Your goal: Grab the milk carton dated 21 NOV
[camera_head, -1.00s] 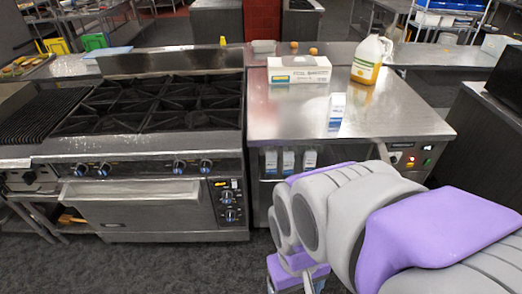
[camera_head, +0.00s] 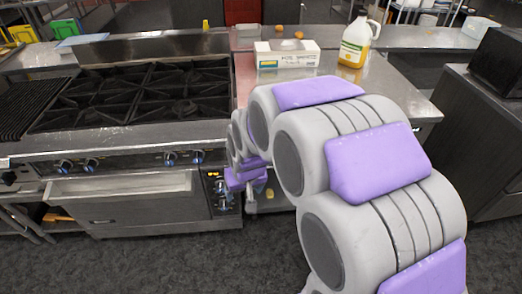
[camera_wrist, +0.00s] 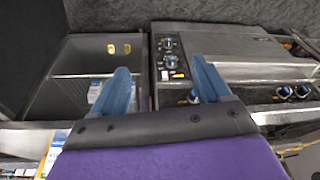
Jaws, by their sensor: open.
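The milk cartons are hidden behind my arm in the head view. In the wrist view, which is roughly upside down, white and blue cartons (camera_wrist: 96,91) show partly in the open cabinet under the counter, beside my left finger. Another white shape, possibly a carton (camera_wrist: 52,152), shows at the lower left. No date can be read. My gripper (camera_wrist: 162,78) is open, with two blue fingers apart and nothing between them. It points toward the edge between the cabinet and the oven.
The stove and oven (camera_head: 130,195) stand left of the steel counter (camera_head: 385,95). On the counter are a white box (camera_head: 287,55) and a jug of yellow liquid (camera_head: 355,45). Two small yellow things (camera_wrist: 119,48) lie in the cabinet. The floor in front is clear.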

